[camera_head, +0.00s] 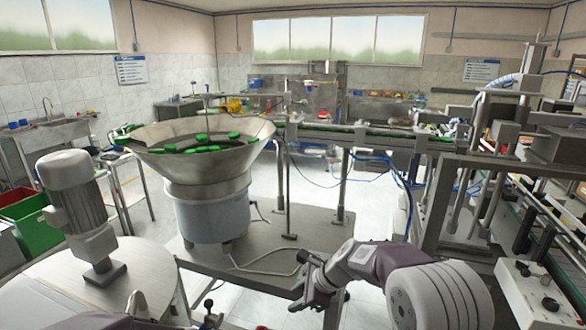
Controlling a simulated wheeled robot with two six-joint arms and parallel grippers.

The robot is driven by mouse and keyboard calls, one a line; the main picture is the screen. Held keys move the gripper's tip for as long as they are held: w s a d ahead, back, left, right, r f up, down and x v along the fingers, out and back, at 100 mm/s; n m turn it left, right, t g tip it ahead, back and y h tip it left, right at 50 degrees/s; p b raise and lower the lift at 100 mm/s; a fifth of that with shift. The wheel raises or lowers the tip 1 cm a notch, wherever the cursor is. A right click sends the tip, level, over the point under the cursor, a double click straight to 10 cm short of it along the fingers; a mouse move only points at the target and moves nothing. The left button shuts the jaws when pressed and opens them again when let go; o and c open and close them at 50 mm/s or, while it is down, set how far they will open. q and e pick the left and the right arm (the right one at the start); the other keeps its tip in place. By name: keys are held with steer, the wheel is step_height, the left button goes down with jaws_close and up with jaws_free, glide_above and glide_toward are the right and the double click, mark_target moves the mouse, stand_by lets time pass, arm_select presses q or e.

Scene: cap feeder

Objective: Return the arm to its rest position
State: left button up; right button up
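My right arm comes in from the lower right, and its dark gripper (300,282) hangs over the floor in front of the feeder's base plate. Its two fingers look spread apart, with nothing seen between them. My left gripper (208,316) shows only in part at the bottom edge, left of the right one; its fingers are too small and cut off to judge. The cap feeder's metal bowl (212,164) stands beyond both grippers on a pale cylindrical base, with several green caps (201,138) in it. Neither gripper touches the bowl.
A grey motor (75,195) stands on a round metal lid (60,285) at the left. A conveyor (370,137) runs right from the bowl to a metal-framed machine. A white control box (540,295) is at the lower right. Green and red bins (38,225) stand far left.

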steer(key=s+d+f+n+g+h, duration=0.1)
steer(key=s+d+f+n+h, duration=0.1)
steer(key=s+d+n, duration=0.6)
steer(key=s+d+f+n+g+h, duration=0.1)
steer(key=s+d+f+n+h, duration=0.2)
steer(key=s+d+n, duration=0.6)
steer(key=s+n, duration=0.1)
steer(key=s, duration=0.5)
steer(key=shift+f+n+g+h, duration=0.25)
steer(key=shift+n+g+h, duration=0.05)
steer(key=shift+n+h, duration=0.1)
steer(key=shift+s, duration=0.25)
steer(key=shift+w, duration=0.1)
